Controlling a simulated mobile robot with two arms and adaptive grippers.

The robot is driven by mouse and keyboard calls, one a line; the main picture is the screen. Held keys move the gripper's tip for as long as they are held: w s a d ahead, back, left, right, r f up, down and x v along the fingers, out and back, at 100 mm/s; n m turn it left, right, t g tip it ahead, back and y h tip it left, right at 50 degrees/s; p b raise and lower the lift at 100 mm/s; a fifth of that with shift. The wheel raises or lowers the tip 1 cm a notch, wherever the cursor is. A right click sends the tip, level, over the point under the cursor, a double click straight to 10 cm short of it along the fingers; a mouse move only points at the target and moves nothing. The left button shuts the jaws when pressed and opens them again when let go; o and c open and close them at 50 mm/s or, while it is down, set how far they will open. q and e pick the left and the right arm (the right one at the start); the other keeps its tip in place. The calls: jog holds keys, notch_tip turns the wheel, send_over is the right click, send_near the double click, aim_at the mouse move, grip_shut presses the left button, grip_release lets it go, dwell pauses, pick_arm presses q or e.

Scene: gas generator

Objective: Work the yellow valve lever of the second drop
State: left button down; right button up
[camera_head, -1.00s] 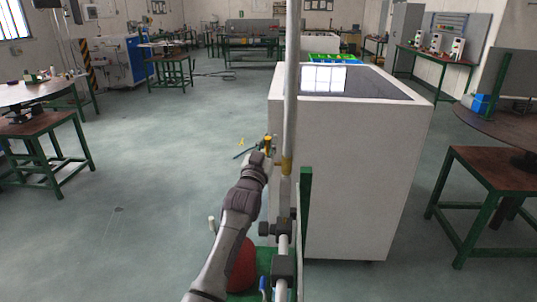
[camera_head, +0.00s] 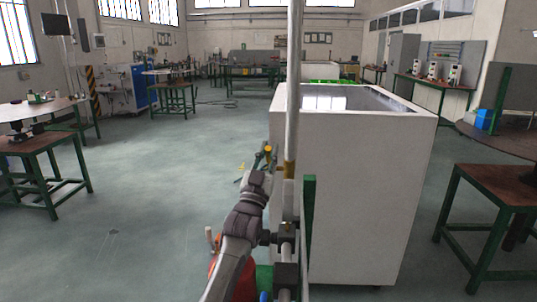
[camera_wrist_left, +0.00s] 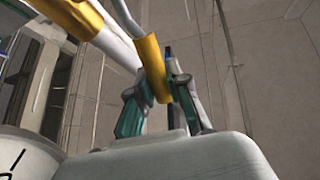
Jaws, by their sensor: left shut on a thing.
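My left gripper (camera_head: 263,157) is in front of the white upright pipe (camera_head: 293,80), just left of it. The left wrist view shows its two teal-and-grey fingers (camera_wrist_left: 163,98) closed around the yellow valve lever (camera_wrist_left: 152,68), which runs down between them. In the head view, the lever's yellow end (camera_head: 268,150) shows at the fingers; the rest is largely hidden by the gripper. A white pipe and another yellow part (camera_wrist_left: 78,14) show at the upper left of the wrist view. My right gripper is not in view.
A large white cabinet (camera_head: 355,190) stands close behind the pipe, to the right. A narrow green post (camera_head: 309,225) stands beside the pipe. A white dial (camera_wrist_left: 22,160) shows at the wrist view's lower left. The floor to the left is open, with work tables farther off.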

pick_arm(q)
jog(key=c, duration=1.1)
grip_release()
jog(key=v, duration=1.2)
